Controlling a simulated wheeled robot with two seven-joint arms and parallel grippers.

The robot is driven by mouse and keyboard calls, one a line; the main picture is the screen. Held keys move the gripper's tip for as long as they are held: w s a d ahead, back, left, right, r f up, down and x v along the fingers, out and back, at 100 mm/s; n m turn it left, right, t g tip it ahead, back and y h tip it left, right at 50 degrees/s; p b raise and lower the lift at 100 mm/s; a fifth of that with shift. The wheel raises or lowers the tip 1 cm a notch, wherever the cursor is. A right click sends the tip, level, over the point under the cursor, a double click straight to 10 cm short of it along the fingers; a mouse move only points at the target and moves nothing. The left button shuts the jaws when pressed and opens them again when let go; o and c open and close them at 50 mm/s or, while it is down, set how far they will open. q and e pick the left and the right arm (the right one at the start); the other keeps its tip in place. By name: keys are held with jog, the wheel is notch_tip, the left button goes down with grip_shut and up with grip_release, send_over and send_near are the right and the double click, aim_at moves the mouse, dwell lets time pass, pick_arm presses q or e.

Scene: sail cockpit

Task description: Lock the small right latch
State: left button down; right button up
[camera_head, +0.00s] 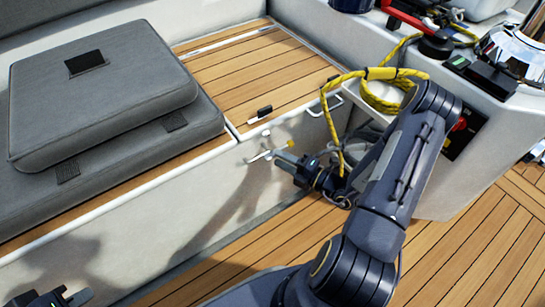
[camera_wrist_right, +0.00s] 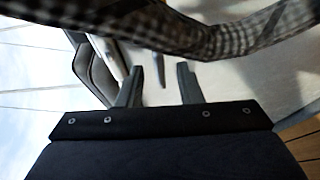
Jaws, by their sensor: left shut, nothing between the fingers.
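A small silvery latch-like fitting (camera_head: 262,156) shows on the white side wall of the bench, just left of my right gripper. In the right wrist view the right gripper's fingers (camera_wrist_right: 158,85) are apart, with a thin grey rod (camera_wrist_right: 159,68) beyond the gap. A small black fitting (camera_head: 260,114) lies on the wooden seat edge above. My left gripper (camera_head: 78,298) is shut and empty at the bottom left, partly cut off.
Grey cushions (camera_head: 105,95) lie on the bench at left. A yellow rope (camera_head: 380,78) hangs behind my right arm. A metal winch (camera_head: 515,50) stands at the upper right. The wooden deck (camera_head: 470,250) is clear at the lower right. A checkered strip (camera_wrist_right: 210,40) crosses the right wrist view.

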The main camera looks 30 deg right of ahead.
aim_at(272, 154)
jog(key=shift+b+x, duration=0.4)
jog(key=shift+x, duration=1.5)
grip_shut()
